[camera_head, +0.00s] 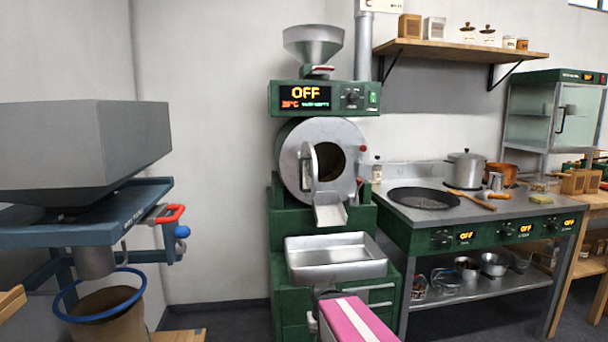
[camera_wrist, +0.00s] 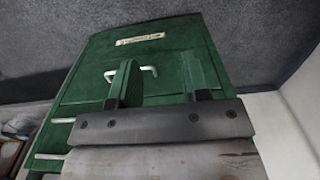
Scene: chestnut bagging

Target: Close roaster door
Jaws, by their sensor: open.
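The green roaster (camera_head: 322,200) stands against the wall, with its display reading OFF. Its round grey front plate (camera_head: 345,137) has a dark round opening (camera_head: 329,162). The roaster door (camera_head: 307,166) looks swung outward at the left of the opening, seen nearly edge-on, so the opening is uncovered. My gripper (camera_wrist: 163,80) is open and empty in the wrist view. Its two green fingers are spread in front of a green cabinet face. The door is not in the wrist view. In the head view, my gripper's fingertips cannot be made out at the bottom.
A metal chute (camera_head: 330,213) slopes down from the opening above a metal tray (camera_head: 336,262). A steel counter (camera_head: 450,207) with a pan stands to the right. A grey hopper (camera_head: 85,145) with a bag below is at the left. A pale handle (camera_wrist: 146,72) sits on the cabinet.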

